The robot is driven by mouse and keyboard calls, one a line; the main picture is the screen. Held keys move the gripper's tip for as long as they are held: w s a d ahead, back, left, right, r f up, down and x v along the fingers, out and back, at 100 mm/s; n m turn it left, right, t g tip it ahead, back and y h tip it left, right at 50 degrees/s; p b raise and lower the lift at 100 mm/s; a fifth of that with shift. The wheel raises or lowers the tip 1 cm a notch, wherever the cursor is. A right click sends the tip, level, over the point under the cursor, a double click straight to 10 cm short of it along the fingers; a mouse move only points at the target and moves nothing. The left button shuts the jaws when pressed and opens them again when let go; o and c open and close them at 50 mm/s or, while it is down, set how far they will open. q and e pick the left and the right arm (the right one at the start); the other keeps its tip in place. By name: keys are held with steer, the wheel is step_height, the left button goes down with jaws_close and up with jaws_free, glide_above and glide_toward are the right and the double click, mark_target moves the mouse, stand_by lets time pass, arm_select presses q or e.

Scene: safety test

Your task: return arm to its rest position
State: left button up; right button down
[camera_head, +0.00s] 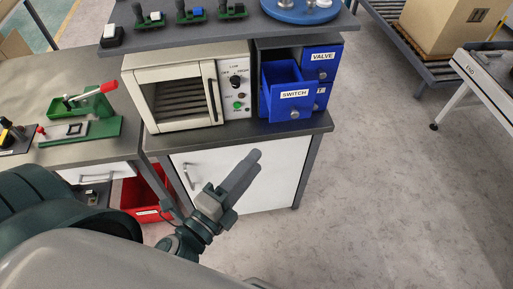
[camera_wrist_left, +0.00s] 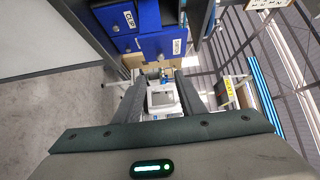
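My left gripper (camera_head: 248,165) is in front of the white cabinet door (camera_head: 268,178) in the head view, its dark grey fingers pointing up and to the right. In the left wrist view the fingers of my left gripper (camera_wrist_left: 160,82) stand apart with a clear gap, and nothing is held between them. A white device shows through the gap, farther off. My left arm (camera_head: 185,238) comes in from the lower left. My right gripper is in neither view.
A cream oven (camera_head: 160,122) and a blue drawer unit stand on the bench above the gripper. The drawer marked SWITCH (camera_head: 285,105) is pulled out. A red bin (camera_head: 140,197) is at the lower left. Grey floor (camera_head: 390,200) is free to the right.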

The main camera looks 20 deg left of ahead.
arm_select(q)
steer(key=s+a+f+n+g+y, duration=0.1)
steer(key=a+f+n+g, duration=0.15)
steer(key=f, duration=1.15)
steer(key=s+a+f+n+g+y, duration=0.1)
steer(key=f+n+g, duration=0.15)
steer(key=f, duration=1.25)
steer(key=s+a+f+n+g, duration=0.1)
steer(key=a+f+n+g, duration=0.15)
steer(key=f, duration=1.15)
steer(key=s+a+f+n+g, duration=0.1)
steer(key=s+f+n+g, duration=0.3)
steer(key=s+f, duration=0.9)
steer(key=s+a+f+n+g+y, duration=0.1)
steer(key=s+f+n+g, duration=0.4)
steer(key=s+f, duration=0.8)
steer(key=shift+s+a+n+b, duration=0.45)
steer(key=shift+s+a+n, duration=0.2)
steer(key=shift+s, duration=0.35)
